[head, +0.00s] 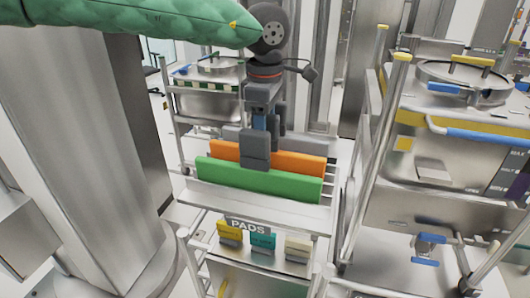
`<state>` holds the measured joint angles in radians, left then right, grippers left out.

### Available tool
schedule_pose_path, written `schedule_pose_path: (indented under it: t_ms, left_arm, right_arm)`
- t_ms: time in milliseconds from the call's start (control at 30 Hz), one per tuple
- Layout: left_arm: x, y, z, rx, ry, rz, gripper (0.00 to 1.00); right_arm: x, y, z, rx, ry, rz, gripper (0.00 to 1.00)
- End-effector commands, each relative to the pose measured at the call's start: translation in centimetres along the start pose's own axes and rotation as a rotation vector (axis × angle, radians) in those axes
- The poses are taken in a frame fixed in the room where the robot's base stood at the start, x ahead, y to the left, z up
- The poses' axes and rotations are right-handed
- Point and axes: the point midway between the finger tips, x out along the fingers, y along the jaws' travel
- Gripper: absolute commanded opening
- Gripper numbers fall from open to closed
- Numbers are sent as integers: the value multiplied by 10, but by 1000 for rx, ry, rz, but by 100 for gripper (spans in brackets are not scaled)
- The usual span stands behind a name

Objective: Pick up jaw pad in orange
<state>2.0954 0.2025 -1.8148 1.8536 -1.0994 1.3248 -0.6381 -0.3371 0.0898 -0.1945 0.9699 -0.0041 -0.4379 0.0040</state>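The orange jaw pad (300,162) stands upright on edge in the top tray of a cart. A green pad (220,176) stands in front of it and hides its lower part. My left gripper (259,150) points down over the middle of the pads. Its front dark grey finger covers part of the orange pad and reaches the top edge of the green pad. The other finger shows partly behind. I cannot tell whether the fingers touch or grip the orange pad. My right gripper is not in view.
The tray (265,209) has a low front lip. Below it, a shelf labelled PADS holds small yellow (229,234), teal (263,244) and cream (298,249) blocks.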

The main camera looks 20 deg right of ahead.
Motion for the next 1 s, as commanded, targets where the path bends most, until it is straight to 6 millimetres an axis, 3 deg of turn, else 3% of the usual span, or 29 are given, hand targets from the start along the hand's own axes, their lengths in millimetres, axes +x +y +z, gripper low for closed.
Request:
schedule_pose_path:
  t_ms: [267,500,1000]
  left_arm:
    - [2,0,0,0,-1,0,47]
    - [2,0,0,0,0,0,0]
    - [-2,0,0,-1,0,2,0]
  right_arm:
    - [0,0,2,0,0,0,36]
    - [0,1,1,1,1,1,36]
    - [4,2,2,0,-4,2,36]
